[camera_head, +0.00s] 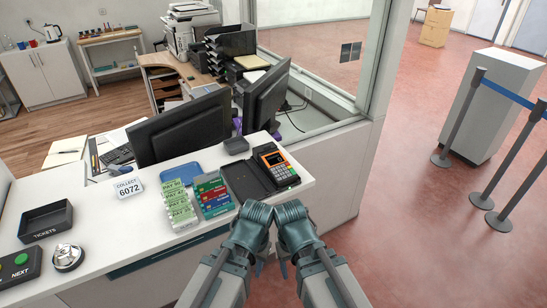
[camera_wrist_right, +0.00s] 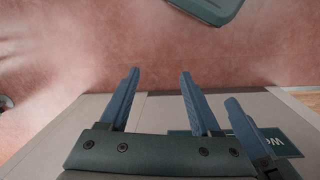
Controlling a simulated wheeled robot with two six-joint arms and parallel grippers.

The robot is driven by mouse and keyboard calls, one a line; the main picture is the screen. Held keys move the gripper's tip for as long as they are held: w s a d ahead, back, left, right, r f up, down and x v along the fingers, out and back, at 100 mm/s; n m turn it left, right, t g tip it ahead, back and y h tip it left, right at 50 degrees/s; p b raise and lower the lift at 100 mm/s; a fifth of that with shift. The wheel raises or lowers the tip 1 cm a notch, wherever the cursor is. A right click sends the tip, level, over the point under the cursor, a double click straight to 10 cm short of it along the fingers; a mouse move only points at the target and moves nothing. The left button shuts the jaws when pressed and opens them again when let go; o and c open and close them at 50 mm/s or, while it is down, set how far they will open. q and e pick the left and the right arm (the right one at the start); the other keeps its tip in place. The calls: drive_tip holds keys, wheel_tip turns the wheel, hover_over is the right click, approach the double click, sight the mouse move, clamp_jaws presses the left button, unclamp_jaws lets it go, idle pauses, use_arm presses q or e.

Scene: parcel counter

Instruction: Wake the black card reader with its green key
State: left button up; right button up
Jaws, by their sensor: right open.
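The black card reader (camera_head: 274,163) stands at the right end of the white counter, tilted, with a lit screen and small keys. A small green spot shows at its lower right edge; I cannot tell if it is the green key. My right gripper (camera_head: 283,267) hangs in front of the counter, below and apart from the reader. In the right wrist view my right gripper (camera_wrist_right: 158,75) is open with nothing between its fingers. My left gripper (camera_head: 258,268) is close beside it, also in front of the counter; its jaws are mostly hidden by its wrist.
A flat black case (camera_head: 240,184) lies left of the reader. Further left are coloured cards (camera_head: 211,190), green labelled slips (camera_head: 178,203), a number sign (camera_head: 128,187), a bell (camera_head: 67,257) and a ticket tray (camera_head: 46,221). Monitors (camera_head: 183,128) stand behind.

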clamp_jaws()
idle(1.4)
